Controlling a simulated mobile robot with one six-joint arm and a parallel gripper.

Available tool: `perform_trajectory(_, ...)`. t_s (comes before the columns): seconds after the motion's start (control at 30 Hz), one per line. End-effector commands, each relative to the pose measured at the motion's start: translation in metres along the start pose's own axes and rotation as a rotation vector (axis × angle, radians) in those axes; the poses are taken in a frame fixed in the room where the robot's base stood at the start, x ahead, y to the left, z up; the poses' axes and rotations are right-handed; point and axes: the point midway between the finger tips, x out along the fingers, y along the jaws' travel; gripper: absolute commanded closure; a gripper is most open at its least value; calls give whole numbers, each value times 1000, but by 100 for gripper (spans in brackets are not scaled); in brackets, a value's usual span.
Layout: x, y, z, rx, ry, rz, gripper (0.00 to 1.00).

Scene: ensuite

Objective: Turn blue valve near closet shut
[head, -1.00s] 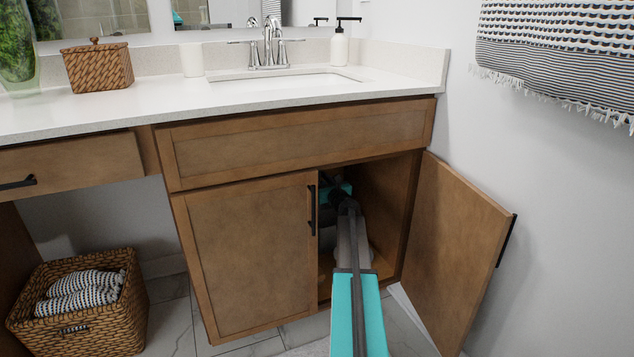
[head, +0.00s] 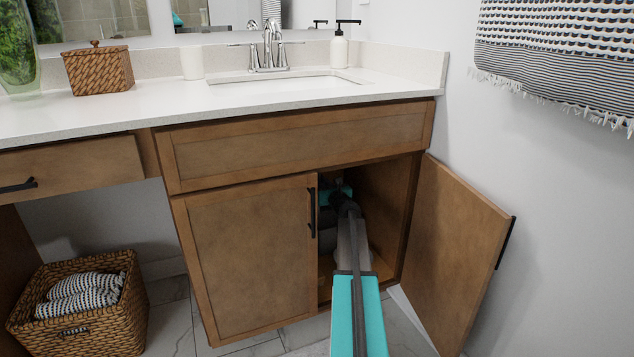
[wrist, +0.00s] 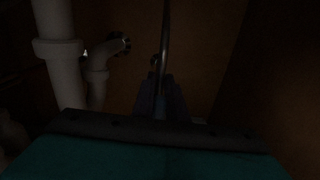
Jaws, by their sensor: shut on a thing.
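The blue valve is hard to make out in the dark wrist view. It lies between my fingertips at the foot of a thin upright supply hose (wrist: 166,35), and my fingers mostly hide it. My gripper (wrist: 160,95) is shut on it, low against the brown back wall of the cabinet. In the head view my arm reaches through the open right doorway of the sink cabinet (head: 245,240), and the fingertips and valve are hidden inside.
A white drain pipe (wrist: 60,60) stands left of my gripper, with a bend (wrist: 100,70) into the back wall. The open right door (head: 460,255) stands to the right of my arm. The left door is closed. A wicker basket (head: 110,325) sits on the floor at left.

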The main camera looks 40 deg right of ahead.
Motion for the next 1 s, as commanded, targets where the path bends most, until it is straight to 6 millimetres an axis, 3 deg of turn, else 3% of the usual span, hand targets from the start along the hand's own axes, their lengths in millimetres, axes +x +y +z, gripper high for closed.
perform_trajectory(0.37, 8, 1, 7, 185, -2, 11, 100)
perform_trajectory(1.0, 9, -14, 3, 735, -2, 10, 100)
